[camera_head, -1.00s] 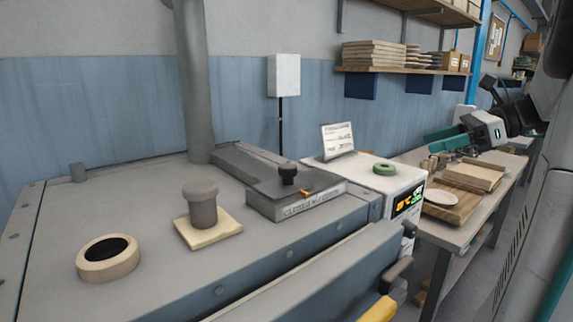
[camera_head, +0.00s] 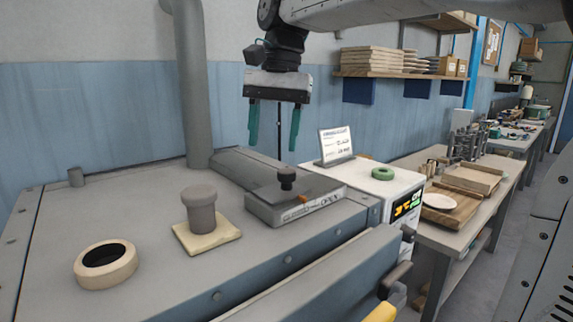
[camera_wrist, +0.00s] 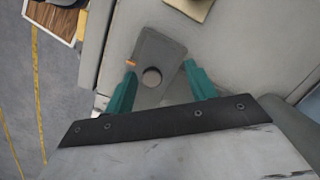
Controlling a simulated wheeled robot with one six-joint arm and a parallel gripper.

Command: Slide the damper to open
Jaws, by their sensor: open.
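The damper is a flat dark grey slide plate (camera_head: 312,187) with an upright black knob (camera_head: 287,178), on a low housing (camera_head: 292,213) on top of the dryer. An orange pointer (camera_head: 303,198) on its front edge stands nearer the left end of the label strip, whose lettering is blurred. My gripper (camera_head: 273,148) hangs above the damper, fingers pointing down, open and empty. In the wrist view the knob (camera_wrist: 152,77) lies between the two teal fingers, seen from above, with the orange pointer (camera_wrist: 131,63) beside the left finger. The fingers appear clear of the knob.
A vertical pipe (camera_head: 192,85) rises behind the housing. A capped grey stub on a pale square base (camera_head: 207,236) and a cream ring (camera_head: 106,264) stand to the left. A control box (camera_head: 377,193) carries a green ring (camera_head: 383,173) and a sign (camera_head: 336,143) at right.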

